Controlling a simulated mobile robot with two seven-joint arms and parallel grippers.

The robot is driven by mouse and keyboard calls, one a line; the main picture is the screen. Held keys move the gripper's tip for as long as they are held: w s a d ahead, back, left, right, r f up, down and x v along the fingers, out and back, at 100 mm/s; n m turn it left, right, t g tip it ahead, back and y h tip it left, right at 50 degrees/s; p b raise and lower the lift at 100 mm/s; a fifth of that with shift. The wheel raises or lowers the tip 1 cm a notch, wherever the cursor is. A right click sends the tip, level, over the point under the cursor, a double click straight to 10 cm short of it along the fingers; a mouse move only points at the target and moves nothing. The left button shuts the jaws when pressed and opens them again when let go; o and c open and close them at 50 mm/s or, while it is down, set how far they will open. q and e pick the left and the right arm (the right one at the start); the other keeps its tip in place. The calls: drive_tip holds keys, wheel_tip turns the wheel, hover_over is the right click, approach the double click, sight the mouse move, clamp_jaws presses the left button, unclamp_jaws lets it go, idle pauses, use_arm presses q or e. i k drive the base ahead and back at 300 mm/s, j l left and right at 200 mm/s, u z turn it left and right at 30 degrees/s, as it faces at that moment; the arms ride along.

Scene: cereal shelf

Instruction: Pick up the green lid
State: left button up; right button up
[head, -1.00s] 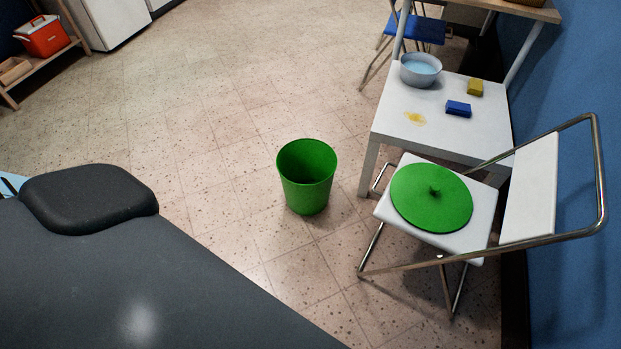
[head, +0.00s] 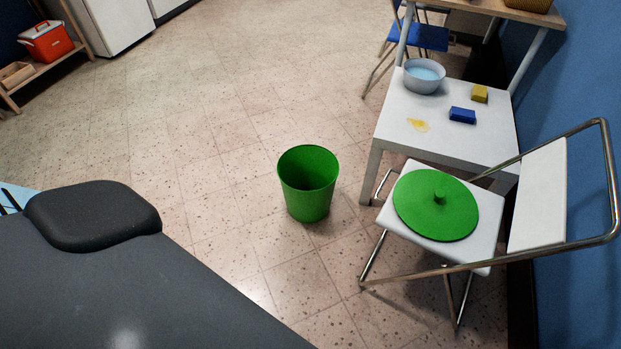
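The green lid (head: 428,212) is a round flat disc with a small knob on top. It lies knob up on the white seat of a folding chair (head: 484,236) at the right of the head view. An open green bin (head: 307,187) stands upright on the floor to the left of the chair and looks empty. Neither of my grippers shows in the head view, and nothing touches the lid from above.
A white table (head: 392,137) behind the chair holds a bowl of water (head: 423,77), a blue sponge (head: 462,115), a yellow sponge (head: 480,94) and a yellow spill (head: 418,125). A blue wall (head: 585,90) closes the right side. The floor (head: 215,150) left of the bin is clear.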

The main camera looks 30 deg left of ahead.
sight(435, 204)
drive_tip(key=j+u, duration=0.1)
drive_tip(key=u, duration=0.85)
drive_tip(key=i, duration=0.35)
drive_tip(key=i+z, duration=0.15)
drive_tip(key=z, duration=1.45)
